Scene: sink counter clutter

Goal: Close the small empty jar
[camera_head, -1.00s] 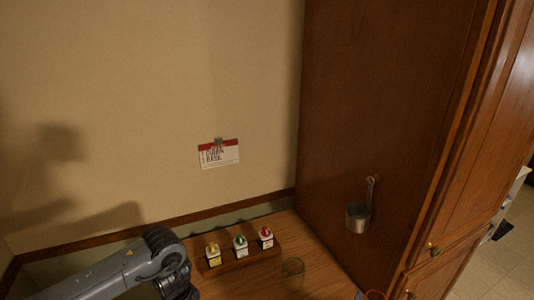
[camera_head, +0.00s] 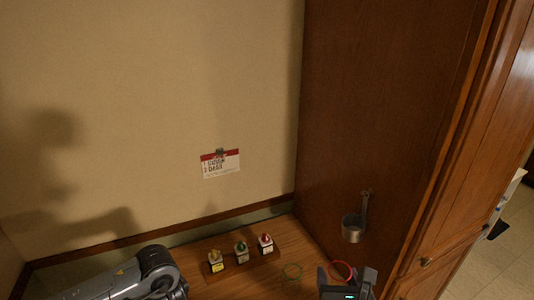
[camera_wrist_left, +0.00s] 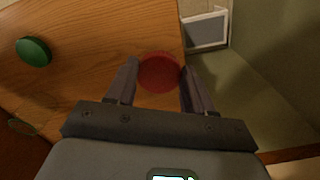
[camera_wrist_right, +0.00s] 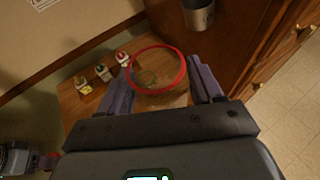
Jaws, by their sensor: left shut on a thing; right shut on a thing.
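A clear jar with a red rim (camera_wrist_right: 184,75) is between the fingers of my right gripper (camera_wrist_right: 162,80), which is shut on it. The red rim also shows in the head view (camera_head: 341,263), above my right gripper (camera_head: 346,276). A round red lid (camera_wrist_left: 160,72) is between the fingers of my left gripper (camera_wrist_left: 159,70), which is shut on it. The left gripper itself is outside the head view. The red lid and the red-rimmed jar are apart. Much of the jar's body is hard to make out.
A green-rimmed glass jar (camera_head: 292,271) stands on the wooden counter (camera_head: 307,249). A green lid (camera_wrist_left: 33,51) shows in the left wrist view. A wooden rack with three small containers (camera_head: 240,252) is near the wall. A metal cup (camera_head: 352,229) hangs on the cabinet side.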

